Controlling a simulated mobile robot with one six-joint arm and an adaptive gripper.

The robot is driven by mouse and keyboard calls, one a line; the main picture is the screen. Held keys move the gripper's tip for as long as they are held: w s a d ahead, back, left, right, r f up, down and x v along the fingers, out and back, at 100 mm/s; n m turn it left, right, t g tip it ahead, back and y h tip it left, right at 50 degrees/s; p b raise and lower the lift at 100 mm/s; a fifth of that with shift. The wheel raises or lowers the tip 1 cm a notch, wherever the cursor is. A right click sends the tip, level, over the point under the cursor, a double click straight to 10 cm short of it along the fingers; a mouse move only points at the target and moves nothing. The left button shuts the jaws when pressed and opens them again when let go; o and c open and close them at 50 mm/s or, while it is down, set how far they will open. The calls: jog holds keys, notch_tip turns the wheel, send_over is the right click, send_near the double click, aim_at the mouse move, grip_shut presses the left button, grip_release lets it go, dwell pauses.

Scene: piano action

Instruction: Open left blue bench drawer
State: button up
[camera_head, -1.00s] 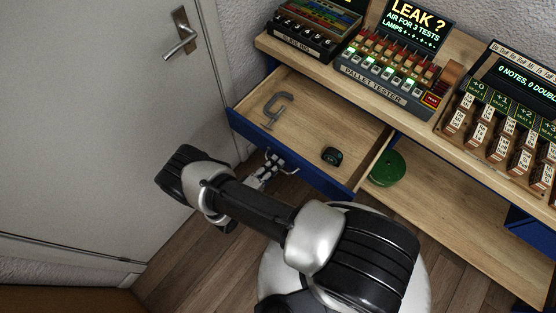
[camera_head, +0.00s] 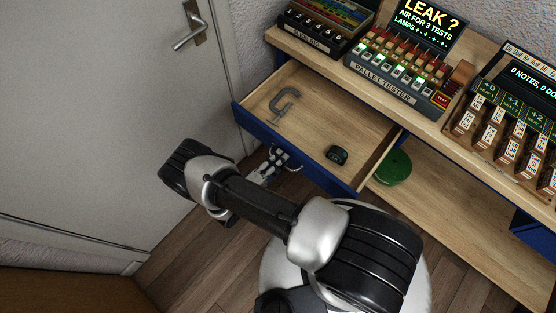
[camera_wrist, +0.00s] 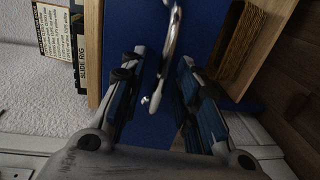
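The left blue bench drawer (camera_head: 315,170) stands pulled out from the bench, with its wooden inside showing. A grey clamp (camera_head: 284,104) and a small dark object (camera_head: 336,155) lie in it. My gripper (camera_head: 275,164) is at the drawer front, close to its metal handle (camera_head: 290,160). In the wrist view the fingers (camera_wrist: 165,95) stand apart, with the curved handle (camera_wrist: 172,45) between and ahead of them. The blue front (camera_wrist: 150,125) fills the middle. The fingers do not visibly press on the handle.
The bench top (camera_head: 400,100) carries a pallet tester (camera_head: 395,75) and other devices. A green round object (camera_head: 393,167) lies on the lower shelf, right of the drawer. A door (camera_head: 110,110) stands close on the left. Wooden floor (camera_head: 190,260) is free in front.

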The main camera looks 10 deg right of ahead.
jog(key=v, duration=1.2)
dwell(0.4)
jog(key=w+d+r+m+g+y, duration=0.25)
jog(key=r+g, duration=0.25)
jog(key=r, duration=0.8)
jog(key=w+d+r+m+g+y, duration=0.1)
jog(key=w+d+r+m+g, duration=0.3)
jog(key=r, duration=0.9)
jog(key=s+d+r+t+y, duration=0.2)
jog(key=s+r+y, duration=0.3)
jog(key=s+r, duration=0.3)
jog(key=s+d+r+t+y, duration=0.2)
jog(key=s+d+r+y, duration=0.3)
jog(key=s+r, duration=0.3)
notch_tip(320, 180, up, 4)
jog(key=shift+f, duration=0.15)
